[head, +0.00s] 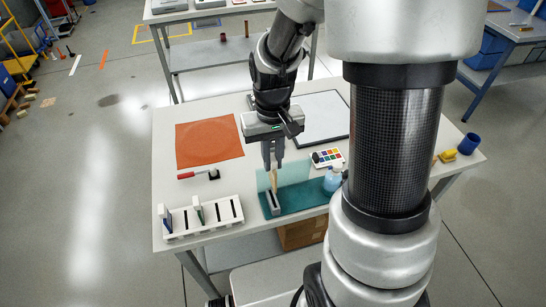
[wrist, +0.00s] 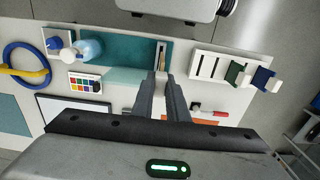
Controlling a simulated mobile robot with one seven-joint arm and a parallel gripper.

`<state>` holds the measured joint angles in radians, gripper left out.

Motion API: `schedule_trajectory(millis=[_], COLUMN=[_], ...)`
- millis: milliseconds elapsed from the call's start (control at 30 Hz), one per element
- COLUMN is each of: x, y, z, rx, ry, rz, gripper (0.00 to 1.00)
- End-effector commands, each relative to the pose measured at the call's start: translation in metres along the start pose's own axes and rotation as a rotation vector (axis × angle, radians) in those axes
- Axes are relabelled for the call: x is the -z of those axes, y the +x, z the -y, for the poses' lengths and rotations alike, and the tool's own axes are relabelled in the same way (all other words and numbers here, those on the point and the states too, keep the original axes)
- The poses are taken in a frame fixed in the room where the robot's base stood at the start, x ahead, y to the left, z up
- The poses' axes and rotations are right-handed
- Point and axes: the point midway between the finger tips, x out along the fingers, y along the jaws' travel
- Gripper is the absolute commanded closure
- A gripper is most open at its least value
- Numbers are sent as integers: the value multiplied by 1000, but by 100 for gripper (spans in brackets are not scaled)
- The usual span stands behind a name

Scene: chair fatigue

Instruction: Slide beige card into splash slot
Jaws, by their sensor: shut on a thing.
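My gripper (head: 273,166) is shut on the narrow beige card (head: 275,181), which points down from the fingertips. The grey slotted block (head: 273,204) stands at the left end of the teal tray (head: 300,198), beside a clear upright panel. The card's lower end is at the block's top; I cannot tell whether it is inside the slot. In the wrist view the fingers (wrist: 161,85) reach toward the block (wrist: 161,48), and the card (wrist: 160,64) shows foreshortened between them. The fingers partly hide the card.
A white slotted rack (head: 226,212) with blue and green cards stands at the front left. A light-blue bottle (head: 332,180) stands at the tray's right end, near a paint palette (head: 327,157). An orange mat (head: 208,143) and red-handled tool (head: 193,175) lie left.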

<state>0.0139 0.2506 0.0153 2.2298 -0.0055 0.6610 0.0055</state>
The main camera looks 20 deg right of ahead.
Motion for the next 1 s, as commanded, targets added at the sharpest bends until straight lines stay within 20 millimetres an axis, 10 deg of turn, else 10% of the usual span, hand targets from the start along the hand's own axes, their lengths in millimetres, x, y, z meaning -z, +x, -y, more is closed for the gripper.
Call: schedule_trajectory(millis=[1000], x=[0], y=[57], z=[0], rx=[0], ry=[0], rz=[0], gripper=[100])
